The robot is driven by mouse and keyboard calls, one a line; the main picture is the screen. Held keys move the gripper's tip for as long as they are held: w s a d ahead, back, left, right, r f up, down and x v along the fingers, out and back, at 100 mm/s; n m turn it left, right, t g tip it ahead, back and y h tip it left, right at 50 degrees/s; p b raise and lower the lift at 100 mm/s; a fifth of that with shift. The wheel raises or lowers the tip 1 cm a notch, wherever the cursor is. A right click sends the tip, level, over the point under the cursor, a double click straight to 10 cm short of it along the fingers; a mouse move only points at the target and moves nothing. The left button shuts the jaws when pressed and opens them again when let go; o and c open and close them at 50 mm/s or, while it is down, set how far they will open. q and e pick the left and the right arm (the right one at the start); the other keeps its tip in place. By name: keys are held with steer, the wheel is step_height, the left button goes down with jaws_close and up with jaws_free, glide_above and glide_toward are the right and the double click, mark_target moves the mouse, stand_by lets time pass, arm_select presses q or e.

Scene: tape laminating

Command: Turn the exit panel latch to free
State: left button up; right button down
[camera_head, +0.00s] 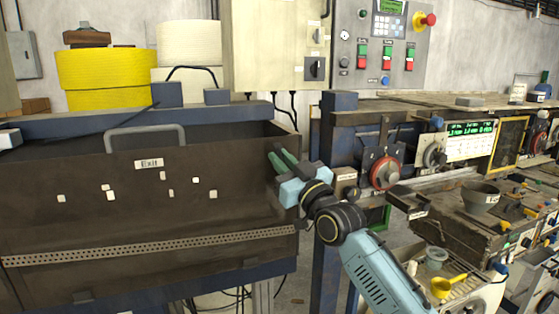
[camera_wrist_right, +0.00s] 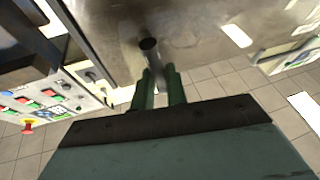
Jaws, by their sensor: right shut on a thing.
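The exit panel (camera_head: 110,218) is a dark brown upright plate with an "Exit" label (camera_head: 149,163) and a grey bar handle (camera_head: 144,138) along its top. My right gripper (camera_head: 278,156) is at the panel's upper right edge, its green fingers pointing at the panel. In the right wrist view, the latch (camera_wrist_right: 149,45) is a small dark round end with a grey bar running between the fingertips. My right gripper (camera_wrist_right: 159,72) is shut on this bar. In the head view the latch is hidden by the fingers. My left gripper is not in view.
A control box (camera_head: 385,45) with buttons and a red emergency knob is on the wall behind. Yellow (camera_head: 105,75) and cream rolls stand behind the panel. A cluttered workbench (camera_head: 455,215) with dials, a cup and a display fills the right.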

steer(key=shift+d+m+t+h, duration=0.2)
steer(key=shift+m+t+h, duration=0.25)
steer(key=shift+m, duration=0.65)
steer(key=c, duration=1.4)
jaws_free()
steer(key=shift+w, duration=0.1)
steer(key=b+v, duration=0.2)
steer(key=v, duration=1.1)
steer(key=shift+d+f, duration=0.1)
steer(key=shift+f, duration=0.1)
